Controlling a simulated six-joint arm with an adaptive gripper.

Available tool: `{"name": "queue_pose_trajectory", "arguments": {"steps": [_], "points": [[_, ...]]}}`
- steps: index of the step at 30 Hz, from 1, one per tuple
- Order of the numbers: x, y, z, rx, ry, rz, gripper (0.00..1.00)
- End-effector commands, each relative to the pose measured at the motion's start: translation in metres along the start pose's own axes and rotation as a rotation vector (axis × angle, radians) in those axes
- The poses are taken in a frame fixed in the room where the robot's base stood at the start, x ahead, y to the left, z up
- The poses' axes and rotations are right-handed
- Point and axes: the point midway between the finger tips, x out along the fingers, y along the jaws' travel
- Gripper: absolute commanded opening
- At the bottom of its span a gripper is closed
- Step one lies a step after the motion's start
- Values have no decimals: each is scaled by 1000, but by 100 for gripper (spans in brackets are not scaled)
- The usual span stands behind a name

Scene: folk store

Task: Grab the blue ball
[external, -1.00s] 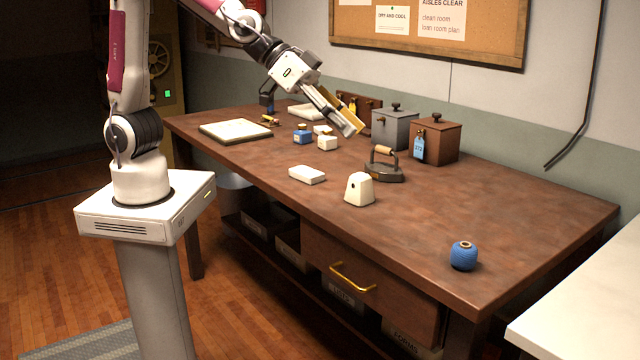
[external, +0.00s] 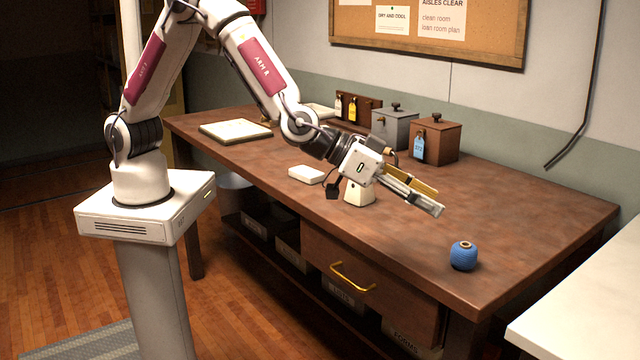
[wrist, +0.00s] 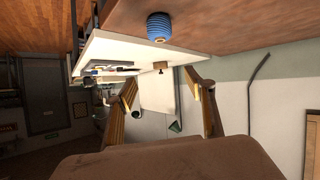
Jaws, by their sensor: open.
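A blue ball of twine (external: 463,256) with a tan core on top stands near the front right corner of the brown table (external: 540,215). In the wrist view the blue ball (wrist: 159,27) shows at the top middle, beyond the fingertips. My gripper (external: 438,200) is open and empty, above the table to the left of the ball and apart from it. In the wrist view my gripper's two fingers (wrist: 160,85) stand wide apart with nothing between them.
A white block-like object (external: 359,194) stands partly behind my gripper. A white box (external: 306,174), a grey box (external: 392,128) and a brown box (external: 436,139) are farther left and back. A white counter (external: 590,320) is at the right. The table around the ball is clear.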

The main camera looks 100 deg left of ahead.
Motion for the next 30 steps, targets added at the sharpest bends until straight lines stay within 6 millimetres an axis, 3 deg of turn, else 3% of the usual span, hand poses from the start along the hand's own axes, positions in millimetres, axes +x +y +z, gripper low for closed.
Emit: {"name": "queue_pose_trajectory", "arguments": {"steps": [6, 12, 18, 30], "points": [[34, 2, 30, 18, 41, -64, 54], [54, 1, 53, 36, 76, -118, 54], [62, -1, 63, 46, 95, -145, 54], [64, -1, 64, 46, 97, -148, 54]]}}
